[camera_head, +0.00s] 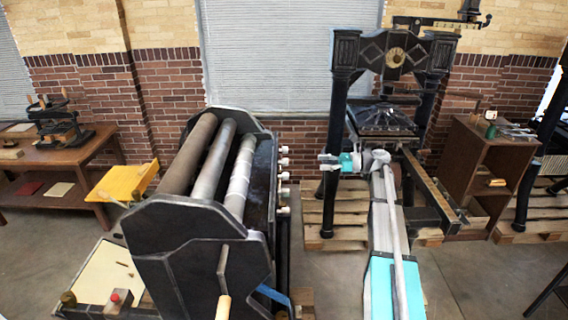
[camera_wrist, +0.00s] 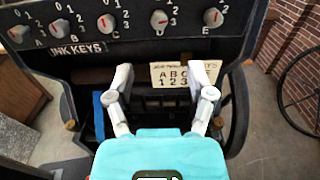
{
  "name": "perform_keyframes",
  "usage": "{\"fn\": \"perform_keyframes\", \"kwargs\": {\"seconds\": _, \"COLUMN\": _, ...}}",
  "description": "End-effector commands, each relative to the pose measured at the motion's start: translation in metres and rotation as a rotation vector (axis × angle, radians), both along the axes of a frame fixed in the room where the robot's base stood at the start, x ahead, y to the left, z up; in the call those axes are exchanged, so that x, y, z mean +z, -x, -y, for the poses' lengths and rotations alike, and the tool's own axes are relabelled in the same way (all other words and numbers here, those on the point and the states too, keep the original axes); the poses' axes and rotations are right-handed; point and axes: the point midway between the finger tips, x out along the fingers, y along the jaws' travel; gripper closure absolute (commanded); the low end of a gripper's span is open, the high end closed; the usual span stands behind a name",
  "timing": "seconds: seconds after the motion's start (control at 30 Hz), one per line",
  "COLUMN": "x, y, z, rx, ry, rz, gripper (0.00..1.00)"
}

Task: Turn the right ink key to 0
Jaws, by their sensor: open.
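A row of several grey ink keys with red pointer marks runs across the top of the wrist view, on a dark panel labelled INK KEYS (camera_wrist: 78,49). The rightmost ink key (camera_wrist: 212,17), by the letter E, has its red mark near its upper right; its exact reading is too small to tell. The D key (camera_wrist: 159,18) is left of it. In the head view the keys (camera_head: 283,175) line the right side of the roller press. My gripper (camera_head: 324,162) is open and empty, to the right of the keys and apart from them. Its two fingers (camera_wrist: 167,76) show below the panel.
A cream card (camera_wrist: 185,75) with letters and numbers is on the press below the keys. The roller press (camera_head: 195,225) fills the centre left. A black hand press (camera_head: 343,115) stands behind my arm. A wooden cabinet (camera_head: 478,160) is at right, a table (camera_head: 60,160) at left.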

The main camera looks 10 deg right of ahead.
Motion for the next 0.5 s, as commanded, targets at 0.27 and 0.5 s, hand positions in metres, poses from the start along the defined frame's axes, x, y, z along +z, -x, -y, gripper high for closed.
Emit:
{"fn": "perform_keyframes", "kwargs": {"seconds": 0.27, "x": 0.0, "y": -0.006, "z": -0.034, "rx": 0.001, "ry": 0.0, "rz": 0.0, "gripper": 0.31}}
{"fn": "perform_keyframes", "kwargs": {"seconds": 0.5, "x": 0.0, "y": -0.013, "z": -0.07, "rx": 0.001, "ry": 0.0, "rz": 0.0, "gripper": 0.31}}
